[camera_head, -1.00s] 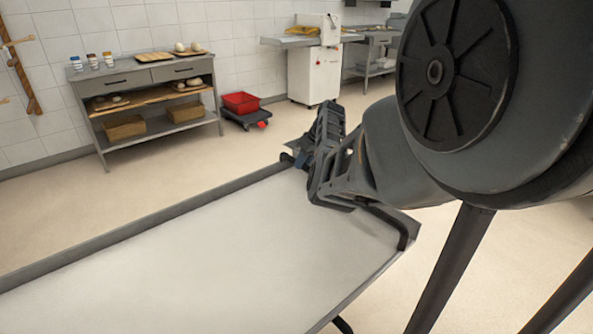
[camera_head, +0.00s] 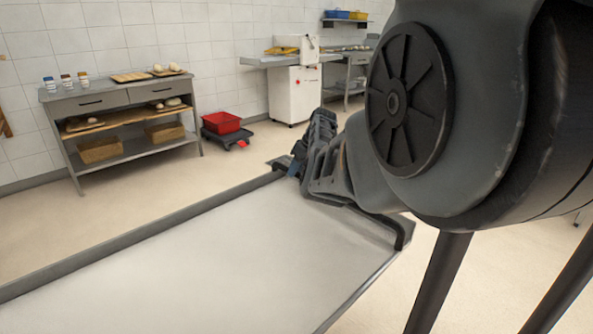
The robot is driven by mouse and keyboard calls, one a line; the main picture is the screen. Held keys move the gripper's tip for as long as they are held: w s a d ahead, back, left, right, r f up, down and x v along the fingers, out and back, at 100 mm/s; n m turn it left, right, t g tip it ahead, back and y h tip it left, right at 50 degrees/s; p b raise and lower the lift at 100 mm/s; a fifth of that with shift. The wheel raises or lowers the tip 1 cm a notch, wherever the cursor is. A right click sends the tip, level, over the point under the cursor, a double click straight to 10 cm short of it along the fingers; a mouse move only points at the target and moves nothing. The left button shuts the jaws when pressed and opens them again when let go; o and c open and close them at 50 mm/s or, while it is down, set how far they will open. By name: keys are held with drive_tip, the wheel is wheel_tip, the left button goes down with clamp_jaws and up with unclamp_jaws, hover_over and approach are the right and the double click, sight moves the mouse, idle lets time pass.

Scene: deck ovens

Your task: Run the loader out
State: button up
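The loader (camera_head: 200,255) is a long, flat, pale bed with raised grey side rails, running from the lower left to the middle of the view. A dark handle bar (camera_head: 403,236) shows at its far right corner, and part of the bar also shows at the far left corner. My gripper (camera_head: 297,160) is at the far end of the loader, beside the far left corner. My arm covers the middle of the bar. The fingertips are small and partly hidden, so I cannot tell whether they close on the bar.
A grey shelf table (camera_head: 120,95) with breads and jars stands against the left wall. A red crate (camera_head: 221,122) sits on a low dark dolly. A white machine (camera_head: 295,95) stands farther right. Pale floor (camera_head: 235,165) lies clear beyond the loader.

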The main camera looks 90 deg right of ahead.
drive_tip(key=shift+o, duration=1.4)
drive_tip(key=shift+s+d+r, duration=0.15)
drive_tip(key=shift+s, duration=0.1)
drive_tip(key=shift+o, duration=0.7)
drive_tip(key=shift+w, duration=0.15)
drive_tip(key=v, duration=0.7)
drive_tip(key=shift+r+p, duration=0.3)
drive_tip(key=shift+p, duration=0.15)
